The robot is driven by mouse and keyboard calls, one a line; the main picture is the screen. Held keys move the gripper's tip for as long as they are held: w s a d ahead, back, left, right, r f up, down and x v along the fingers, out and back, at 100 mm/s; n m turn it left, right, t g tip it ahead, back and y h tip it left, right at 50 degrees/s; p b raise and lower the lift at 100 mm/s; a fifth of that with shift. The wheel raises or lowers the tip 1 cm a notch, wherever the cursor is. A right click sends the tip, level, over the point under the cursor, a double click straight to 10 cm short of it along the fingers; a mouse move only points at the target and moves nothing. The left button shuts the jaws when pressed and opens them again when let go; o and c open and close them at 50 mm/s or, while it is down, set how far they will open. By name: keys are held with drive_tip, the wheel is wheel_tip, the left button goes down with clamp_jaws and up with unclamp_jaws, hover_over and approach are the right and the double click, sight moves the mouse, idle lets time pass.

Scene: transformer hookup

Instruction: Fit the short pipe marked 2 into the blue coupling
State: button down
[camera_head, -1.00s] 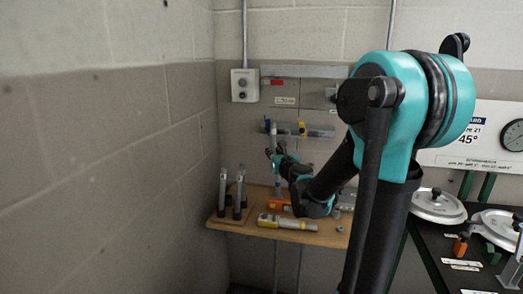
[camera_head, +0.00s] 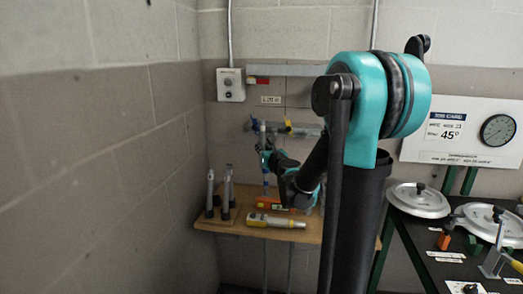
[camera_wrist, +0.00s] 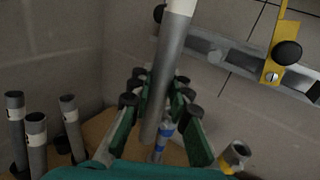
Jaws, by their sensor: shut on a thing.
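My gripper (camera_wrist: 160,92) is shut on a grey pipe (camera_wrist: 167,75) with a white band at its top. The pipe also shows upright in the head view (camera_head: 263,136); no number is readable on it. In the wrist view, the blue coupling (camera_wrist: 166,130) is below, just beside the pipe's lower end. In the head view, the coupling (camera_head: 265,188) shows as a blue spot under my gripper (camera_head: 266,154), over the wooden shelf. I cannot tell whether the pipe's end touches the coupling or is apart from it.
Several grey pipes (camera_wrist: 36,140) stand upright at the left of the shelf (camera_head: 218,226). A yellow and grey tool (camera_head: 272,220) and an orange block (camera_head: 270,203) lie on it. A rail with a yellow clamp (camera_wrist: 277,55) is on the wall behind. A dark table (camera_head: 425,240) is at right.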

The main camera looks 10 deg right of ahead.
drive_tip(key=w+d, duration=0.3)
drive_tip(key=w, duration=0.6)
idle(0.6)
drive_tip(key=shift+f, duration=1.95)
idle(1.0)
drive_tip(key=c, duration=1.3)
unclamp_jaws()
drive_tip(key=shift+c, duration=0.2)
drive_tip(key=shift+r, duration=0.15)
